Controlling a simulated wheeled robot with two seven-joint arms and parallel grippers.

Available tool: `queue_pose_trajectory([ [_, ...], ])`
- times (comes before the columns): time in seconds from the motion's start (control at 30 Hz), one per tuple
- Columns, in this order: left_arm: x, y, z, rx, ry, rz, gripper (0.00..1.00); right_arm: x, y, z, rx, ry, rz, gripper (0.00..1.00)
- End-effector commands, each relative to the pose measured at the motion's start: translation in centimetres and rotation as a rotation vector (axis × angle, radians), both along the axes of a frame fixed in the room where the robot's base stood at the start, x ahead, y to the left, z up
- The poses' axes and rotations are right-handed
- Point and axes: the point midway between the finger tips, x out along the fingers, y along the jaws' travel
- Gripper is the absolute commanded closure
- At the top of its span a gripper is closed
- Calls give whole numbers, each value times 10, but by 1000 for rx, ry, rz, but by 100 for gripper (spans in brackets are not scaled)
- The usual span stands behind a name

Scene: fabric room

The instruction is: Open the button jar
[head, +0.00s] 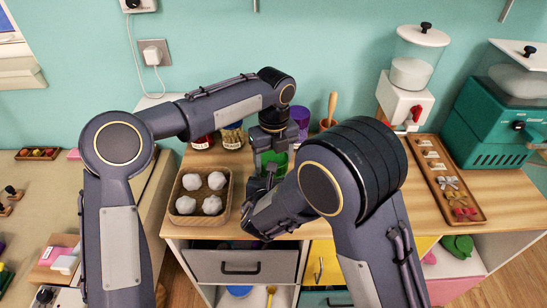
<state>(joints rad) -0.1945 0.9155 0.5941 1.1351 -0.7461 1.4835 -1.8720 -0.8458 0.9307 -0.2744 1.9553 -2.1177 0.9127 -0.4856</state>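My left gripper (273,163) points down over the wooden counter, at a green object (279,158) that shows between and behind its fingers. The green object is mostly hidden, and I cannot tell whether the fingers touch it. My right gripper (262,183) is low over the counter, close to the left gripper and the green object. My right arm hides much of it, so its fingers are unclear. Two jars with dark contents, a reddish one (203,142) and a yellow-brown one (233,137), stand behind to the left. I cannot tell which container is the button jar.
A wooden tray (176,215) with several white pieces lies left of the grippers. A purple container (300,116) and a pot with a wooden handle (332,105) stand behind. A long wooden tray (416,154) and dispensers (412,80) are at right. Drawers (232,267) sit below.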

Motion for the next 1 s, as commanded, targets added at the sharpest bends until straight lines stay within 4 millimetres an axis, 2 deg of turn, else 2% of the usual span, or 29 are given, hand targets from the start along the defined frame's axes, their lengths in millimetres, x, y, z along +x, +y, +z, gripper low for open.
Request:
queue_pose_trajectory([
  [0.1, 1, -2, 1, -5, -8, 159, 60, -1, 4, 0, 0, 1, 10, 91],
  [0.2, 1, -3, 2, -8, -8, 233, 60, -1, 4, 0, -1, 1, 11, 91],
  [0.43, 1, -3, 2, -9, -9, 239, 60, -2, 5, 0, -1, 1, 13, 91],
  [0.47, 1, -3, 2, -9, -9, 239, 31, -2, 5, 0, -1, 1, 13, 91],
  [0.6, 1, -3, 2, -9, -8, 237, 13, -2, 5, 0, 0, 2, 12, 91],
  [0.63, 1, -3, 1, -8, -7, 237, 11, -2, 4, 0, 0, 1, 12, 91],
  [1.0, 0, -1, 1, -1, -1, 237, 11, 0, 0, 0, -1, 0, 0, 91],
])
